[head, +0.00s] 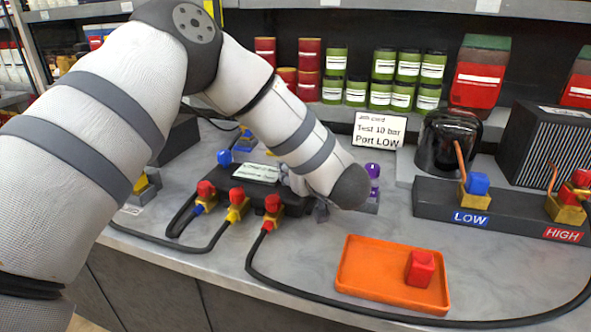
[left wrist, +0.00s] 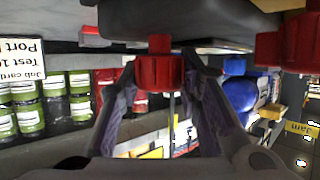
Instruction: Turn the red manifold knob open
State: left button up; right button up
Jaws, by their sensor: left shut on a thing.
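My left gripper (left wrist: 160,70) is shut on the red manifold knob (left wrist: 158,73), with a finger on each side, in the left wrist view. The knob hangs from a short stem under the dark manifold body in that inverted view. In the head view my wrist hides the red knob and most of the gripper. My right gripper is not in view.
Red-capped hose fittings (head: 237,200) and black hoses line the manifold's front. An orange tray (head: 352,280) holds a red cap (head: 420,268). A LOW/HIGH port block (head: 440,195) stands right. A job card (head: 378,130) and paint cans stand behind.

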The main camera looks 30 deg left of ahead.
pick_arm(q)
jog(key=shift+w+f+n+g+y, duration=0.1)
jog(key=shift+f+n+g+y, duration=0.15)
jog(key=shift+n+g+y, duration=0.5)
jog(key=n+g+b, duration=0.1)
jog(key=n+g, duration=0.2)
jog(key=shift+f+y+b, duration=0.1)
jog(key=shift+y+b, duration=0.25)
jog(key=shift+n+g+b, duration=0.6)
jog(key=shift+n+g, duration=0.25)
jog(key=shift+g, duration=0.3)
jog(key=shift+r+n+g+b, duration=0.25)
jog(key=shift+n+g+b, duration=0.2)
jog(key=shift+n+g, duration=0.3)
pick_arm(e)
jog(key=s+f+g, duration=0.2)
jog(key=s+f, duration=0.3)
pick_arm(q)
jog(key=o, duration=1.1)
jog(key=shift+o, duration=0.2)
jog(key=shift+r, duration=0.1)
